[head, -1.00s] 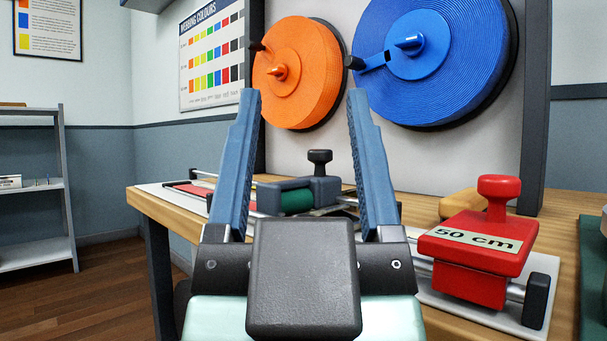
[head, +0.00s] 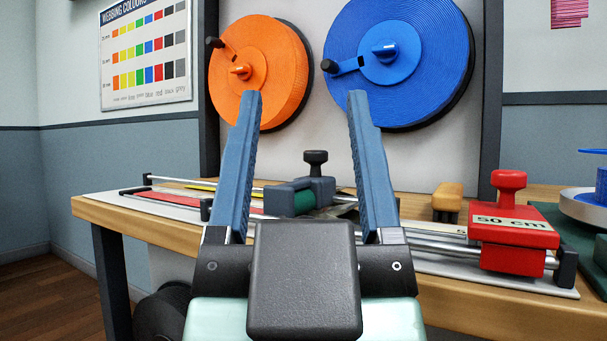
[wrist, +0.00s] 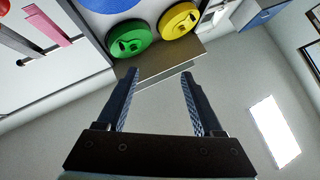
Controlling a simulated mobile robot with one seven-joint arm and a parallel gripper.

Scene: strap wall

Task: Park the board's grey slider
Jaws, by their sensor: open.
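The grey slider (head: 322,188) with a black knob on top sits on the rails of the board (head: 183,206) on the workbench. The gripper also shows open in the wrist view (wrist: 160,72), facing the wall and ceiling. The slider is not in the wrist view. The lower middle of the board is hidden by my gripper.
A red block (head: 513,232) marked 50 cm sits at the rails' right end. A yellow-tan block (head: 447,198) stands behind the rails. Orange (head: 255,85) and blue (head: 408,85) webbing reels hang behind the bench (head: 110,212). Space above the bench's left end is clear.

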